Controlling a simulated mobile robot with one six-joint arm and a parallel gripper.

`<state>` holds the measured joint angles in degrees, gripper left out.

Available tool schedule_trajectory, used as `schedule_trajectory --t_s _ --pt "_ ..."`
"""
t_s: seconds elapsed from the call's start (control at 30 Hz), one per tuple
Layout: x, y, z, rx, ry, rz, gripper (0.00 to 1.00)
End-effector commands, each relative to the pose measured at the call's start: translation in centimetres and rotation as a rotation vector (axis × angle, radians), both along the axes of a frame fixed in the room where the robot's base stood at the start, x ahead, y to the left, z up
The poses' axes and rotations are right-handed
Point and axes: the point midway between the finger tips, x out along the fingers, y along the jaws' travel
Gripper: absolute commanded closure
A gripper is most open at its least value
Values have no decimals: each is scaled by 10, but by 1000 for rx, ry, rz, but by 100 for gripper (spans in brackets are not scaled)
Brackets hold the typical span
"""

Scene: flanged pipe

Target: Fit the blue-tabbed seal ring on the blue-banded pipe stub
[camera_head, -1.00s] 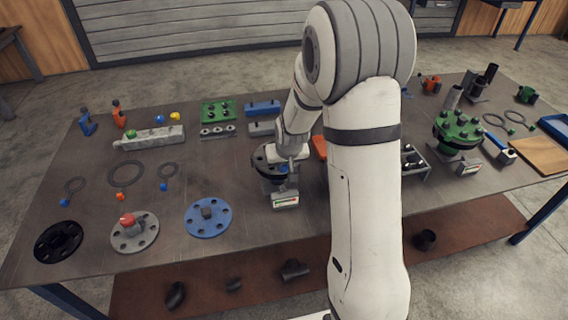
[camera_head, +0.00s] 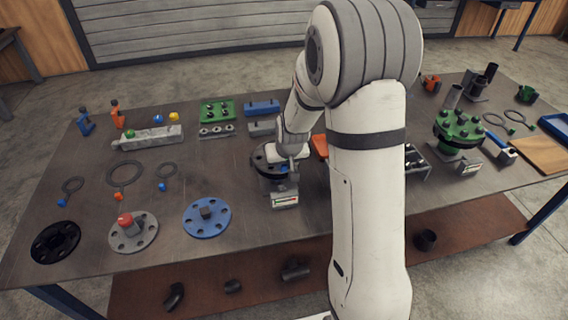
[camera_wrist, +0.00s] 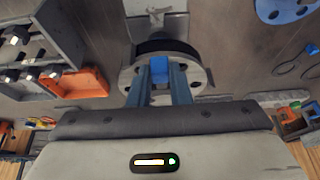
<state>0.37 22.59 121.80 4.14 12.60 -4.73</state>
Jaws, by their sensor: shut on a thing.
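My gripper (camera_wrist: 163,82) is shut on a small blue tab (camera_wrist: 160,74), which shows between its fingers in the wrist view. In the head view my gripper (camera_head: 286,158) is at the flanged stub (camera_head: 266,156) near the table's middle, and blue shows beside the fingers. In the wrist view the fingers overlap the stub's grey drilled flange (camera_wrist: 198,77), with a dark round part (camera_wrist: 165,47) behind the tab. The ring body cannot be told apart from these parts. Whether it is seated, and any blue band on the stub, cannot be seen.
A display box (camera_head: 285,200) stands in front of the stub. A blue flange (camera_head: 207,217) lies to its left. Other rings, two with blue tabs (camera_head: 163,187) (camera_head: 62,202), lie farther left. An orange tray (camera_wrist: 80,82) and a grey bolt rack (camera_wrist: 35,50) stand close by.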

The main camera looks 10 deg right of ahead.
Motion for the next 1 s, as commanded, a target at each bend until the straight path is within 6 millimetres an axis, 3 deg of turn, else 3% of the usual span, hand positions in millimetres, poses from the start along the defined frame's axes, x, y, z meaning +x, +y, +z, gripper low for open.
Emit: schedule_trajectory --t_s 0.3,1.0 --pt "0 0 -16 0 0 1 100" --pt "0 1 -17 0 0 2 100"
